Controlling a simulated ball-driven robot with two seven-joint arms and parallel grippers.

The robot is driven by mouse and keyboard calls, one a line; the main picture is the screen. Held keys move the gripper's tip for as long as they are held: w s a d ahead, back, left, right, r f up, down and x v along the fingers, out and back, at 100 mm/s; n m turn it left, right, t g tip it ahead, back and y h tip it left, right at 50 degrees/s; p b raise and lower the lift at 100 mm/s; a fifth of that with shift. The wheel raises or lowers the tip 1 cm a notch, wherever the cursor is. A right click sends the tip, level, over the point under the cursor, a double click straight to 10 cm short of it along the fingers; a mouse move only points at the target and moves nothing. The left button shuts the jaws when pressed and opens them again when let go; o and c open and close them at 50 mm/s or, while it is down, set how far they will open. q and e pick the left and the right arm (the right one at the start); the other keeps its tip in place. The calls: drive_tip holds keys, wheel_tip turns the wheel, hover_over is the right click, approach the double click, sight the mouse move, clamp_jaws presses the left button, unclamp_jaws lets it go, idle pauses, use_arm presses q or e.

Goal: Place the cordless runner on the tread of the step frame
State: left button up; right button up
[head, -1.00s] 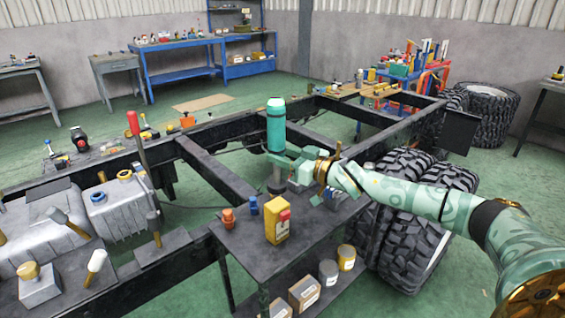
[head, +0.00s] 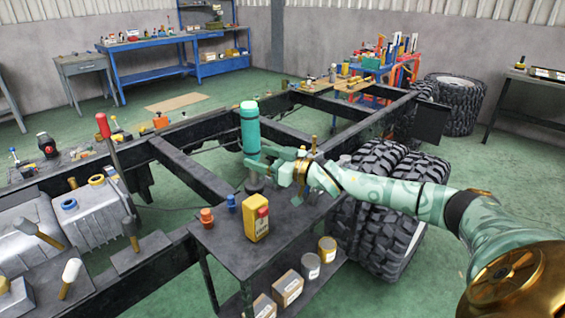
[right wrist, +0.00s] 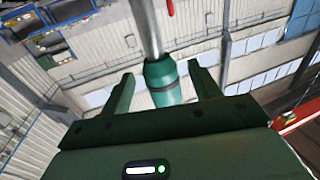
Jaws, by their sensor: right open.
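The cordless runner appears to be the upright teal cylinder with a dark band (head: 249,128), which stands at the far corner of a dark stand with a flat top (head: 228,252). My right gripper (head: 264,158) is at its lower part, fingers apart. In the right wrist view a teal, dark-banded body (right wrist: 163,85) with a bright metal shaft lies between the two spread fingers, with gaps on both sides. I cannot tell whether the stand is the step frame or which surface is its tread. My left gripper is not in view.
Dark chassis rails (head: 190,170) run behind.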

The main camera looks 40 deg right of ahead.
use_arm(q)
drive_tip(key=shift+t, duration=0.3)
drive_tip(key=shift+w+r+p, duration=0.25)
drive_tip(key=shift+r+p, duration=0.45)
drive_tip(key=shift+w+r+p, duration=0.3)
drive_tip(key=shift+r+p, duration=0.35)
drive_tip(key=shift+p, duration=0.05)
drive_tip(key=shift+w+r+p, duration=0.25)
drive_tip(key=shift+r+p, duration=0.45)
use_arm(e)
drive_tip(key=v, duration=1.1)
